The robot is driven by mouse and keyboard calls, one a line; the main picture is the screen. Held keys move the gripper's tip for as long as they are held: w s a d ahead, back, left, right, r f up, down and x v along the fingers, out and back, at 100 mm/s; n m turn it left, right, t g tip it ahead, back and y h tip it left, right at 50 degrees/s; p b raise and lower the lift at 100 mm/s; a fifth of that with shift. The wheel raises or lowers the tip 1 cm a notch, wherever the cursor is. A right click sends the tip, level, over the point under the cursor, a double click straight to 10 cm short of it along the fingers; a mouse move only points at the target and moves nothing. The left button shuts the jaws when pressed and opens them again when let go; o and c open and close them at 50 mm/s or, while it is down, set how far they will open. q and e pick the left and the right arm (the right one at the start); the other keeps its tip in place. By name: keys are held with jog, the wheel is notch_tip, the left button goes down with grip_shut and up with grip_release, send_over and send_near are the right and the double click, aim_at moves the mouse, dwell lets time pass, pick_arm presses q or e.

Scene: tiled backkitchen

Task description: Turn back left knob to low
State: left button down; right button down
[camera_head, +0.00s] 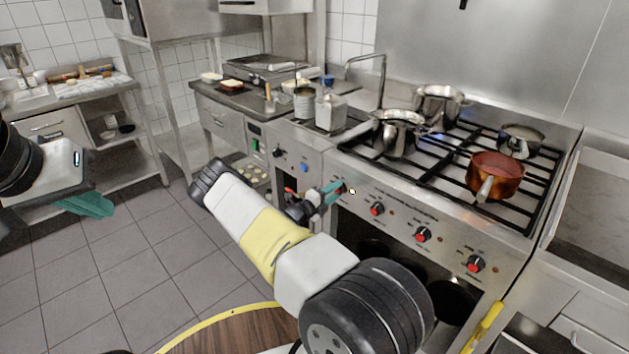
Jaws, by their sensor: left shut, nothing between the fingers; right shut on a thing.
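The stove (400,215) has a row of knobs on its front panel. The leftmost knob (342,187) is mostly hidden by the fingertips of my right gripper (334,192), which is shut on it. Which way this knob points cannot be seen. Three more knobs with red faces show to its right: one near it (377,209), one in the middle (423,234) and one at the far right (475,264). My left gripper (100,206) is shut and empty at the left, over the floor, well away from the stove.
On the burners stand a steel pot (398,140), a second pot (438,105), a copper saucepan (497,175) and a small pan (521,138). A counter unit with a blue knob (304,167) adjoins the stove's left.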

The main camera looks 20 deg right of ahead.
jog(key=shift+n, duration=0.6)
jog(key=shift+a, duration=0.1)
jog(key=c, duration=0.9)
grip_release()
jog(key=v, duration=0.7)
jog(key=shift+s+a, duration=0.15)
jog(key=shift+a, duration=0.2)
